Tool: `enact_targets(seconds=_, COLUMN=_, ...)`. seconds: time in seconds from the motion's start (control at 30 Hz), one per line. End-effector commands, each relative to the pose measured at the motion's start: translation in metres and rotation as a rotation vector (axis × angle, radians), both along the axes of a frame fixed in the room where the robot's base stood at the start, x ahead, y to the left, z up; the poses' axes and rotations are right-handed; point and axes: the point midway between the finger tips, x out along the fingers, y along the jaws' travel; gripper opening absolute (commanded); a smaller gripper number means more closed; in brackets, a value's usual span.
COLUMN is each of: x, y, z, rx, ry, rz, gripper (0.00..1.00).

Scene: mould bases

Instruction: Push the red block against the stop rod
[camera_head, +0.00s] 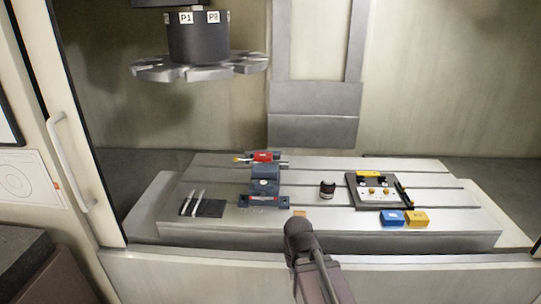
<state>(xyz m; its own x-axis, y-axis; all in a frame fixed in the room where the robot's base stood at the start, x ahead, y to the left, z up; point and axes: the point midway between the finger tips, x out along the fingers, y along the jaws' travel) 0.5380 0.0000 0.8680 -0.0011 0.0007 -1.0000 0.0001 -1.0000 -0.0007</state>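A small red block (263,157) sits at the back of the machine table, behind the dark blue vise (265,184). A thin light rod (279,163) shows at its right; I cannot tell if this is the stop rod or if it touches the block. A yellow-orange tip (239,160) shows at the block's left. My arm rises from the bottom centre and its dark end is in front of the table. I cannot make out my gripper or its fingers.
The slotted metal table (455,222) holds a dark cylinder (327,189), a dark plate with fittings (357,198), a blue block (391,218), a yellow block (416,218) and a black mat (210,208) with light tools. A tool carousel (200,68) hangs upper left.

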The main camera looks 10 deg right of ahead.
Motion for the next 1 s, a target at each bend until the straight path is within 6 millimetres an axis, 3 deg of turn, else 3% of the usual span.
enact_targets(seconds=0.57, x=0.001, y=0.000, z=0.007, rx=0.000, ry=-0.001, rz=0.000, gripper=0.00)
enact_targets(seconds=0.77, x=0.003, y=0.000, z=0.030, rx=0.000, ry=-0.006, rz=0.000, gripper=0.00)
enact_targets(seconds=1.0, x=0.007, y=0.000, z=0.075, rx=0.000, ry=-0.017, rz=-0.001, gripper=0.00)
